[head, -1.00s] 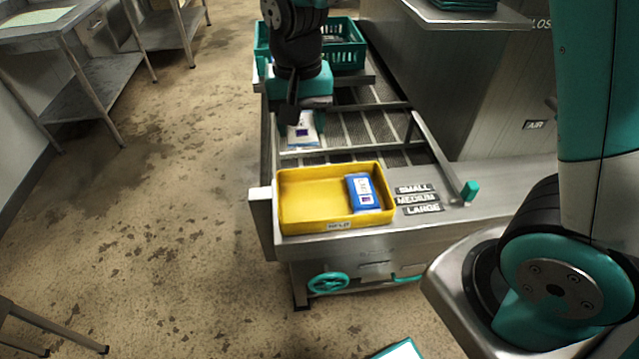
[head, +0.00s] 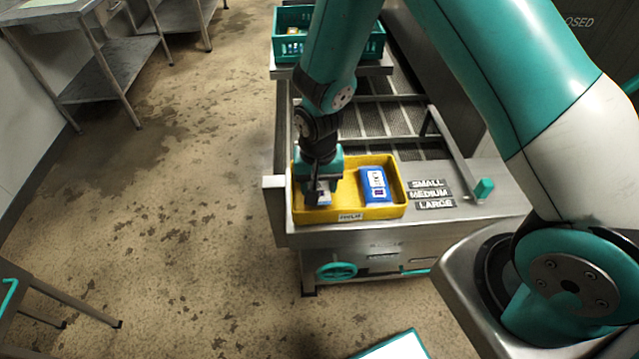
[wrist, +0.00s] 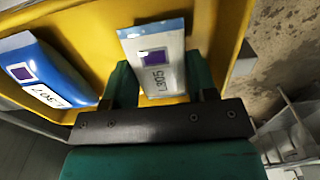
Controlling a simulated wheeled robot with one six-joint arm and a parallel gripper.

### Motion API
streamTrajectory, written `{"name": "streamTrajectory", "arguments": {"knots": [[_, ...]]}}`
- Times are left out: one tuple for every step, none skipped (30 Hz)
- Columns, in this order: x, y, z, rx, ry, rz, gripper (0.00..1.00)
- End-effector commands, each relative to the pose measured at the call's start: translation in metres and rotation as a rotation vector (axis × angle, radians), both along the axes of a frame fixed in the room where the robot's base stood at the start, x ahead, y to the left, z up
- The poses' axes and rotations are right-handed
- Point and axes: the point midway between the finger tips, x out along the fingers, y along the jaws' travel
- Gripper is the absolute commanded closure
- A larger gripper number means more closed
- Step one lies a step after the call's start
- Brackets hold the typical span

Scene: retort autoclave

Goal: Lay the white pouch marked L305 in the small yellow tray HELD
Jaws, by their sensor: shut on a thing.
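The white pouch marked L305 (wrist: 155,62) is between my gripper's fingers in the wrist view, its label facing the camera. In the head view the pouch (head: 324,198) is mostly hidden by my gripper (head: 322,192). My gripper is shut on the pouch, down inside the left part of the small yellow tray HELD (head: 378,213). I cannot tell whether the pouch touches the tray floor. A blue pouch (head: 375,184) lies in the right part of the tray and also shows in the wrist view (wrist: 42,72).
SMALL, MEDIUM and LARGE plates (head: 430,194) lie right of the tray on the steel ledge. A green crate (head: 290,47) stands at the back of the slatted conveyor. A teal handwheel (head: 336,271) is below the ledge.

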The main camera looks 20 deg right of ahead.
Motion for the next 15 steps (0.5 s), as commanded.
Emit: {"name": "streamTrajectory", "arguments": {"knots": [[-0.0003,0.0,-0.0054,-0.001,0.001,0.0,0.71],[-0.0001,-0.0001,-0.0075,-0.001,0.001,0.0,0.71],[-0.0001,0.0,-0.0093,0.0,0.0,0.0,0.71],[0.0,0.0,-0.01,0.0,0.0,0.0,0.71],[0.0001,0.0001,-0.0102,0.001,-0.001,0.0,0.71],[0.0002,0.0002,-0.01,0.001,-0.001,0.0,0.71],[0.0002,0.0,-0.01,0.001,-0.001,0.0,0.71],[0.0002,0.0,-0.0099,0.001,-0.001,0.0,0.71],[0.0001,0.0001,-0.0099,0.001,-0.001,0.0,0.71],[0.0001,0.0001,-0.01,0.001,-0.001,0.0,0.71],[0.0001,0.0001,-0.0106,0.001,-0.001,0.0,0.71],[0.0001,0.0,-0.0121,0.0,-0.001,0.0,0.71],[0.0001,0.0,-0.0133,0.0,-0.001,0.0,0.71],[0.0001,0.0,-0.0144,0.0,-0.001,0.0,0.71],[0.0001,0.0,-0.0128,0.001,-0.001,0.0,0.39]]}}
